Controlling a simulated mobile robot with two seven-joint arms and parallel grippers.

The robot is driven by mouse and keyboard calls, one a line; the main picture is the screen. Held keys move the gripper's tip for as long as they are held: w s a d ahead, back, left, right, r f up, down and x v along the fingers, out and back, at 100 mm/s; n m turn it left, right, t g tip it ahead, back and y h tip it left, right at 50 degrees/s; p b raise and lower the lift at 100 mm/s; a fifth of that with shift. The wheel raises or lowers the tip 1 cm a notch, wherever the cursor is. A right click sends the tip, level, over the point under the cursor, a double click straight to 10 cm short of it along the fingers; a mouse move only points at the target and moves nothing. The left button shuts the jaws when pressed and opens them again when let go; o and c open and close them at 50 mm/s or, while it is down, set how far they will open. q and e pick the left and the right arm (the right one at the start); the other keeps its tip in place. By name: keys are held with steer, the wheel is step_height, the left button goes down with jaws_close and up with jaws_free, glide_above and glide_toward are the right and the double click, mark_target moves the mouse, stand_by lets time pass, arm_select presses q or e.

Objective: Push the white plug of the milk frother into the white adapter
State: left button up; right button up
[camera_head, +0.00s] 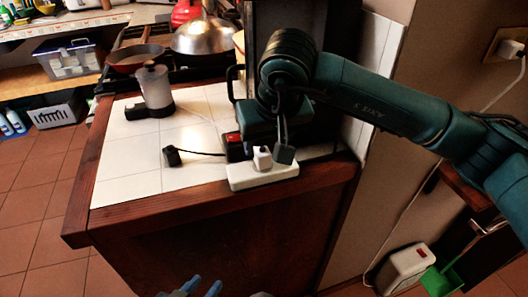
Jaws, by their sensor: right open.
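The milk frother (154,88), a pale jar on a black base, stands on the white tiled counter. A thin pale cord runs from it towards the right. The white adapter (250,181) lies at the counter's front edge. A white plug (262,157) stands upright at its top; I cannot tell how deep it sits. My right gripper (262,146) is open above and behind the plug, its arm coming in from the right; its near parts are dark and hard to separate. Only tips of my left gripper (196,288) show at the bottom edge, low in front of the counter.
A black plug (171,156) on a dark cable lies left of the adapter. A black and red block (236,146) sits behind the adapter. A pan (135,58) and a domed metal lid (202,37) are at the back. The counter's front left is clear.

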steer(key=a+v, duration=0.1)
steer(key=v, duration=0.6)
steer(key=shift+d+r, duration=0.2)
steer(key=shift+d, duration=0.35)
